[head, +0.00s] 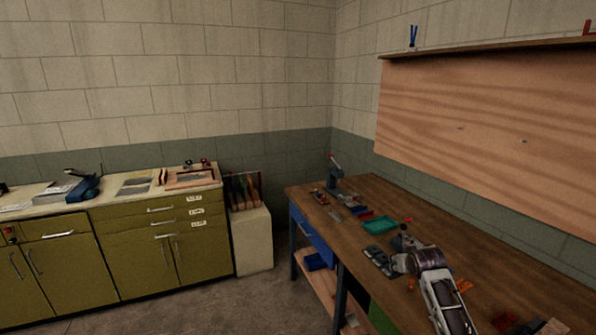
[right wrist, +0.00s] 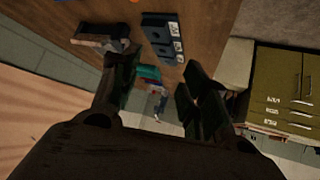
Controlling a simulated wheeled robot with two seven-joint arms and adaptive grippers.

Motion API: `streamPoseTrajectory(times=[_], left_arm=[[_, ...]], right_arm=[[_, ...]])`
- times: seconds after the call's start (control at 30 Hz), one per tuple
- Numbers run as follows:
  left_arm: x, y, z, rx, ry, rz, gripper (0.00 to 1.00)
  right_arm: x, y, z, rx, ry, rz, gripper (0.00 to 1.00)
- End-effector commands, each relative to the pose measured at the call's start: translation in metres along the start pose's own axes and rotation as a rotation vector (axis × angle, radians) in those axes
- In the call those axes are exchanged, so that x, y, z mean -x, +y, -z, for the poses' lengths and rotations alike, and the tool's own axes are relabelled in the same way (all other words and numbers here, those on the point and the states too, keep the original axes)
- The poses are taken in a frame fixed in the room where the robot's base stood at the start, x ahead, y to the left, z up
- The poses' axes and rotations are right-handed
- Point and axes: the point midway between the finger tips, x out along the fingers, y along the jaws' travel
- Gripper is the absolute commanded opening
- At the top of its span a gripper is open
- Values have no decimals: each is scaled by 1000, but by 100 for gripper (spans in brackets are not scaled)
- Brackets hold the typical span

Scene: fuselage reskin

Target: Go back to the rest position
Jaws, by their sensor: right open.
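My right arm comes in at the lower right of the head view. Its gripper (head: 404,243) is over the wooden workbench (head: 460,230), beside a dark tray of parts (head: 379,260). In the right wrist view the fingers of my right gripper (right wrist: 155,95) are spread apart with nothing held between them. The workbench top fills the upper middle of that view. My left gripper shows in neither view.
A teal bin (head: 380,225) and a blue-grey vise (head: 335,182) are farther back on the bench. Orange pieces (head: 463,286) lie right of my arm. A wooden wall panel (head: 480,130) rises behind the bench. Green cabinets (head: 150,250) stand left, with open floor between.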

Motion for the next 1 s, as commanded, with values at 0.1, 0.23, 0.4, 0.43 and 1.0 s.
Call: streamPoseTrajectory(times=[0.1, 0.23, 0.4, 0.43, 1.0], left_arm=[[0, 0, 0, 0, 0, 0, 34], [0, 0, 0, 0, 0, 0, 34], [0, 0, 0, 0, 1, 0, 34], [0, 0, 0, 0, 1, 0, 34], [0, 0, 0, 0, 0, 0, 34]], right_arm=[[6, -14, -33, 22, -38, 11, 45], [16, -28, -65, 45, -75, 23, 45], [31, -44, -107, 72, -124, 39, 45], [34, -46, -114, 76, -133, 42, 45], [111, -88, -236, 141, -296, 101, 45]])
